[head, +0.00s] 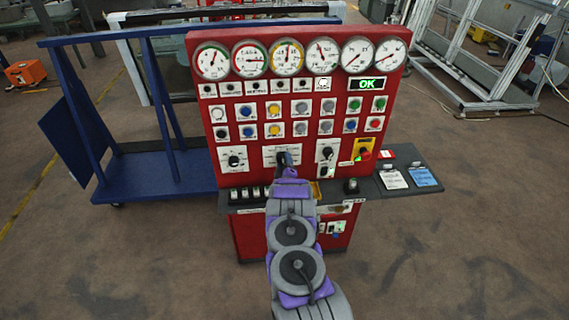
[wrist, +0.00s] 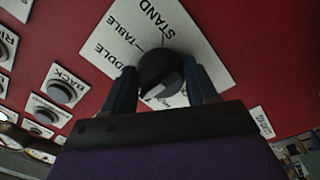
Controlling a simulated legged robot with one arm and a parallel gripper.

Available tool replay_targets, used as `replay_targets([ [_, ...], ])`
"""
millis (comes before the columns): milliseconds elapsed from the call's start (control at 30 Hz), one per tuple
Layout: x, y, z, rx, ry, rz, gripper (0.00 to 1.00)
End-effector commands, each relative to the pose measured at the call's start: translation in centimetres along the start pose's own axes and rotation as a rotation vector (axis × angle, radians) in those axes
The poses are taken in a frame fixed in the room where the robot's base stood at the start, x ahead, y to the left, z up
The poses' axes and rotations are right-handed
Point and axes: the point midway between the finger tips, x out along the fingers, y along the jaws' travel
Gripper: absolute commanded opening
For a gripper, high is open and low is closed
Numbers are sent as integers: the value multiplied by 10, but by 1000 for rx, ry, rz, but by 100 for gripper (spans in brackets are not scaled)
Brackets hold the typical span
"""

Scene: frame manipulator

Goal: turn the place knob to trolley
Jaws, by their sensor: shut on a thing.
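The place knob (wrist: 160,66) is black and round, on a white label plate (wrist: 200,45) in the wrist view. The words STAND, TABLE and part of a word ending in DDLE show on the plate; the other labels are hidden, and no trolley label is readable. My gripper (wrist: 162,82) has one dark finger on each side of the knob and is shut on it. A pale mark shows on the knob between the fingers; which label it points at I cannot tell. In the head view my gripper (head: 285,162) covers the knob at the middle plate (head: 268,152) of the red panel.
The red panel (head: 219,165) carries gauges, several buttons, a lit OK display (head: 367,84), a left knob (head: 233,160) and a red stop button (head: 365,154). A grey shelf (head: 415,172) with two cards juts right. A blue trolley frame (head: 150,182) stands left.

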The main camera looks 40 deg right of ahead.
Motion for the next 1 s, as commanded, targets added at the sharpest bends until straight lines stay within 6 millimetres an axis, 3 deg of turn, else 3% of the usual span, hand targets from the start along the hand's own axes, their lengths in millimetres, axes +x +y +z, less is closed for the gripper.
replay_targets([
  [33,-1,-4,-2,-1,4,-7,27],
  [67,-1,-4,-2,-1,4,-7,59],
  [300,-1,-2,-1,0,3,-4,82],
  [667,-4,0,1,2,0,-2,83],
  [1000,-42,-1,1,3,-2,-4,83],
])
